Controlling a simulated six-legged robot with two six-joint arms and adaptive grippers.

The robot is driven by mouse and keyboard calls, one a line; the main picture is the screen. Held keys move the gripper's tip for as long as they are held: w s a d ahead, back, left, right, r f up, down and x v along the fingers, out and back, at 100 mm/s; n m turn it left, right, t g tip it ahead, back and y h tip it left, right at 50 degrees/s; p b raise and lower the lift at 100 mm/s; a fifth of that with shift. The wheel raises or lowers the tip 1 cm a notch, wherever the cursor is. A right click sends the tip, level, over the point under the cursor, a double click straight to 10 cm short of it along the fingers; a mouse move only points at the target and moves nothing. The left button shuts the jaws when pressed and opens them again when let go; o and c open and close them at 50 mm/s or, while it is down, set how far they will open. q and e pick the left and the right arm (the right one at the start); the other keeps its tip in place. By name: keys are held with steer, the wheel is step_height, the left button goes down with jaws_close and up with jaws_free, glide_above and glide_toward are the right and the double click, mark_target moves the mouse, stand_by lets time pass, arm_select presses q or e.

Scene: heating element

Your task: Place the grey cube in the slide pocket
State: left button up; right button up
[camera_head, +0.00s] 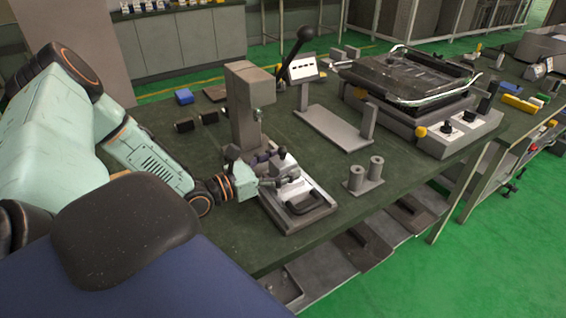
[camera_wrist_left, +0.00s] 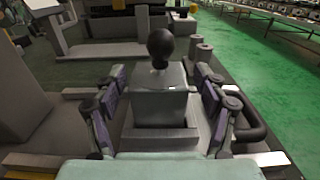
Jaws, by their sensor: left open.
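My left gripper (camera_head: 272,172) is low over the slide fixture (camera_head: 312,218) in the head view. In the left wrist view its two purple-padded fingers (camera_wrist_left: 160,112) are spread apart. A grey block (camera_wrist_left: 160,107), which looks like the grey cube, stands between them, with gaps at both sides. It appears to sit at a recess in the grey fixture, possibly the slide pocket (camera_wrist_left: 160,140); how deep it sits is unclear. A black ball knob (camera_wrist_left: 161,46) rises just behind it. In the head view the gripper largely hides the block. My right gripper is not in view.
A grey press column (camera_head: 241,105) stands close behind my left gripper. The fixture has a black handle (camera_head: 308,204). Two grey posts (camera_head: 367,175) stand to its right, and a grey bracket (camera_head: 336,128) lies behind. A large machine (camera_head: 412,90) occupies the right side.

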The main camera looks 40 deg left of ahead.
arm_select(q)
steer(key=p+v, duration=0.5)
steer(key=v, duration=0.5)
steer(key=shift+s+a+r+p, duration=0.1)
steer(key=shift+s+p, duration=0.1)
steer(key=shift+p, duration=0.15)
steer(key=shift+s+a, duration=0.2)
steer(key=shift+s, duration=0.4)
steer(key=shift+w+d, duration=0.1)
